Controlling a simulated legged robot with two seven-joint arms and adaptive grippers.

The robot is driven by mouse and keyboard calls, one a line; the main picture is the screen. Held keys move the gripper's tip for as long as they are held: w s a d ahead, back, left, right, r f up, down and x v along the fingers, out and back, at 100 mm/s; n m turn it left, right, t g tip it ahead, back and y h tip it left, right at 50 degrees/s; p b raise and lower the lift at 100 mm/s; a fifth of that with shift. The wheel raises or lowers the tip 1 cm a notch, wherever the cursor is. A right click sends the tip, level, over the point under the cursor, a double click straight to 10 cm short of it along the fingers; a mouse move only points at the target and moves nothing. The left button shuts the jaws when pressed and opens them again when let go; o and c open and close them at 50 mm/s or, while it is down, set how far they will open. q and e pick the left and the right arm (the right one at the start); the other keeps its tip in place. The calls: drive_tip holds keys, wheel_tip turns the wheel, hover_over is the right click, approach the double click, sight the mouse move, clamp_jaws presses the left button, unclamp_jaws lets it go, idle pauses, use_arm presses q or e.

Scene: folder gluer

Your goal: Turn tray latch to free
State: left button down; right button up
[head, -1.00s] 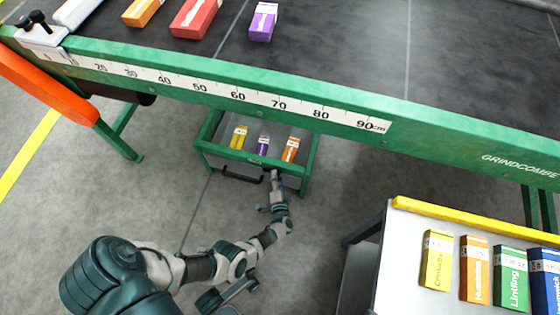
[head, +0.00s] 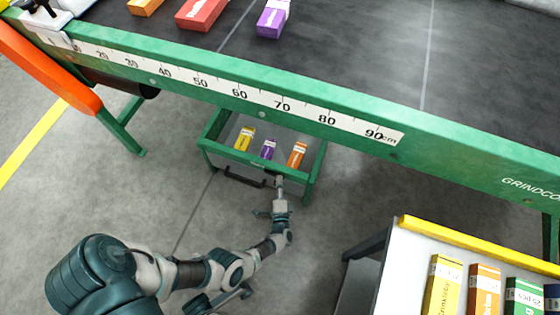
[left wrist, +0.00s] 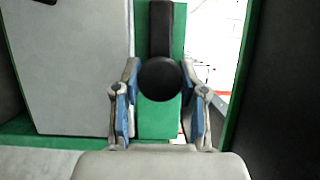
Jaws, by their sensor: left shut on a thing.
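The green-framed tray (head: 207,150) sits under the conveyor, with a grey front panel (left wrist: 70,60) and a black handle (head: 241,177). The tray latch (left wrist: 160,28) is a black bar with a round black knob, seen against a green upright in the left wrist view. The bar points up in that view. My left gripper (head: 279,184) is at the tray's front right. In the left wrist view my left gripper (left wrist: 160,92) is shut on the latch knob, one blue-padded finger on each side. In the head view the gripper mostly hides the latch. My right gripper is out of view.
The tray holds small yellow (head: 245,138), purple (head: 268,149) and orange (head: 297,155) boxes. A green conveyor rail (head: 440,150) with a centimetre scale runs above it. A side table (head: 408,262) with several cartons stands at lower right. The floor left of my arm is clear.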

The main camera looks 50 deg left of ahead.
use_arm(q)
drive_tip(key=shift+d+f, duration=0.25)
drive_tip(key=shift+d, duration=0.15)
drive_tip(key=c, duration=0.6)
unclamp_jaws()
drive_tip(key=shift+w+f, duration=0.1)
drive_tip(key=shift+c, duration=0.2)
drive_tip(key=shift+a, duration=0.1)
drive_tip(key=v, duration=1.2)
